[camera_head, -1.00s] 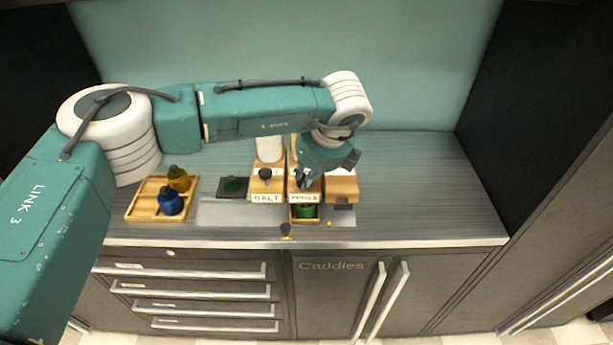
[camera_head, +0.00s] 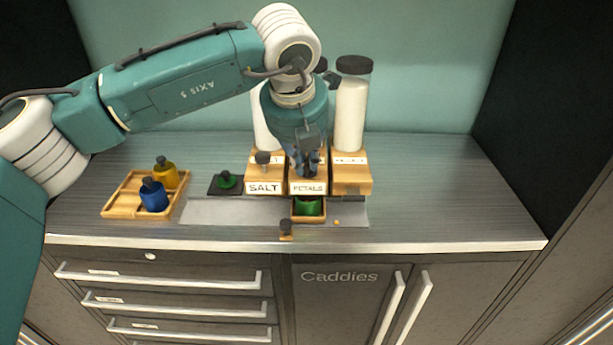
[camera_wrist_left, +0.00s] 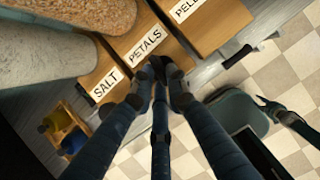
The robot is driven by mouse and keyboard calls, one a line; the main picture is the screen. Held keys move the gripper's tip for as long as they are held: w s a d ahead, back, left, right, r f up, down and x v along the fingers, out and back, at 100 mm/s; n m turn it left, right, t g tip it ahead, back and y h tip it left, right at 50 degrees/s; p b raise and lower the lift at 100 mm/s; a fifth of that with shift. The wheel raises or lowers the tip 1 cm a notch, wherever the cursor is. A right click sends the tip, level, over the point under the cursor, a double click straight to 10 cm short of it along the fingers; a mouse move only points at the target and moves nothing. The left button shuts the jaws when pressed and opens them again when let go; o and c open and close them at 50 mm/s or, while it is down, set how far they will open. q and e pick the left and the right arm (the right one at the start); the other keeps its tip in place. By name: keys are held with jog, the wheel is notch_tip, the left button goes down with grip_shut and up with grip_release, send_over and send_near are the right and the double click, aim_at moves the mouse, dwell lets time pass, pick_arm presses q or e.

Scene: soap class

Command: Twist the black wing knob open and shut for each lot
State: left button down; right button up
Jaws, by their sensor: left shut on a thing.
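The PETALS dispenser (camera_head: 308,187) is a wooden block in the middle of the row; it also shows in the left wrist view (camera_wrist_left: 146,42). Its black wing knob (camera_wrist_left: 157,66) is small and mostly covered by the fingers. My left gripper (camera_head: 306,172) reaches down to the front of this block and is shut on the knob; its fingers also fill the middle of the left wrist view (camera_wrist_left: 158,80). The SALT block (camera_head: 264,180) with its own dark knob (camera_head: 263,157) stands to the left. A green container (camera_head: 309,207) sits below the PETALS block.
A wooden tray (camera_head: 118,208) at the left holds a yellow bottle (camera_head: 166,174) and a blue bottle (camera_head: 153,195). A green item (camera_head: 227,180) rests on a dark pad. A third block (camera_head: 351,180) stands right, below a black-capped cylinder (camera_head: 351,110). The right counter is clear.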

pick_arm(q)
jog(key=shift+w+a+m+h+b, duration=0.1)
jog(key=shift+m+h+b, duration=0.15)
jog(key=shift+m, duration=0.35)
jog(key=shift+w+a+m+h+b, duration=0.15)
jog(key=shift+m+b, duration=0.2)
jog(key=shift+m, duration=0.25)
jog(key=shift+r+m+g+h, duration=0.1)
jog(key=shift+m+g+h, duration=0.25)
jog(key=shift+m, duration=0.65)
jog(key=c, duration=1.7)
grip_release()
jog(key=shift+r, duration=0.1)
jog(key=v, duration=1.2)
jog(key=shift+a+b, duration=0.1)
jog(key=shift+b, duration=0.2)
